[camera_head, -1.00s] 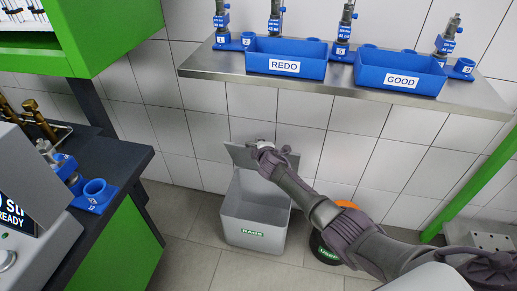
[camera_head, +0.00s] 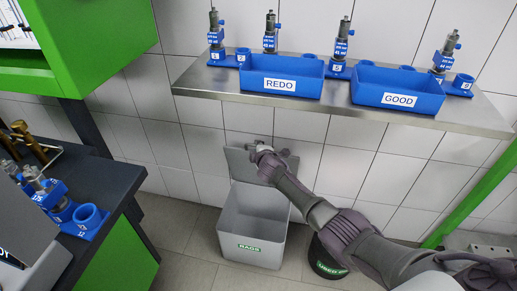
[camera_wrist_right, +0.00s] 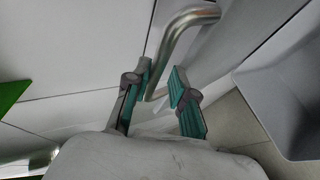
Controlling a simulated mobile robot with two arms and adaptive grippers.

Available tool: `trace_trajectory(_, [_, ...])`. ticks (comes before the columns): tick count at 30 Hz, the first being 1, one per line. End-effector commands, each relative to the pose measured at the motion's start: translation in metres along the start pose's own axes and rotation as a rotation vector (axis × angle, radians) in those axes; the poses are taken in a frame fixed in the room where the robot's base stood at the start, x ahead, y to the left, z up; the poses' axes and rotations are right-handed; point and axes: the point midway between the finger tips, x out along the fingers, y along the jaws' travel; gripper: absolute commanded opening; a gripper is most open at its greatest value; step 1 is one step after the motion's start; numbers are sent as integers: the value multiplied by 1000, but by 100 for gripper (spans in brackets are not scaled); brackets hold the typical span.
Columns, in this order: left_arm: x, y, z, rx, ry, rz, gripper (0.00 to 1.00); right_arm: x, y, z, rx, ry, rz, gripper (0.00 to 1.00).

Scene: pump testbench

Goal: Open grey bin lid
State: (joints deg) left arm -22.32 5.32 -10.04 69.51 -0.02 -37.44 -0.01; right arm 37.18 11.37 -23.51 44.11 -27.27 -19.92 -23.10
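The grey bin (camera_head: 252,222) with a green RAGS label stands on the floor by the tiled wall. Its grey lid (camera_head: 238,161) is raised, standing upright at the back, and the bin's inside shows. My right gripper (camera_head: 262,151) is at the top of the lid, and the arm hides part of the lid. In the right wrist view, the right gripper (camera_wrist_right: 161,82) has its teal-padded fingers apart, on either side of the end of a curved metal handle (camera_wrist_right: 178,38). The bin (camera_wrist_right: 297,95) shows at the right there. My left gripper is not in view.
A dark round bin (camera_head: 325,258) stands right of the grey bin, partly behind my arm. A metal shelf (camera_head: 215,84) above holds blue REDO (camera_head: 282,77) and GOOD (camera_head: 398,91) trays. A dark-topped bench (camera_head: 118,180) is at the left.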

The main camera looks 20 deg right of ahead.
Motion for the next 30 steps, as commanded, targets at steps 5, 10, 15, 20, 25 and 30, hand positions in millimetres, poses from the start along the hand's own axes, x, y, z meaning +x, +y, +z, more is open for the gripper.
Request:
trace_trajectory(5, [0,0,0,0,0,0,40,0,0,0,-1,0,0,37])
trace_trajectory(10, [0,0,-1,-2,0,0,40,0,-1,0,-1,0,-1,37])
trace_trajectory(15, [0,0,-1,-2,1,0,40,-6,0,1,-2,-1,2,37])
trace_trajectory(20, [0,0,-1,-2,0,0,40,-20,-1,2,-2,-1,3,37])
trace_trajectory(25, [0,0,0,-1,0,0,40,-42,-1,1,-2,0,1,37])
trace_trajectory(30, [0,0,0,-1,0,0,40,-68,-1,1,-2,2,0,37])
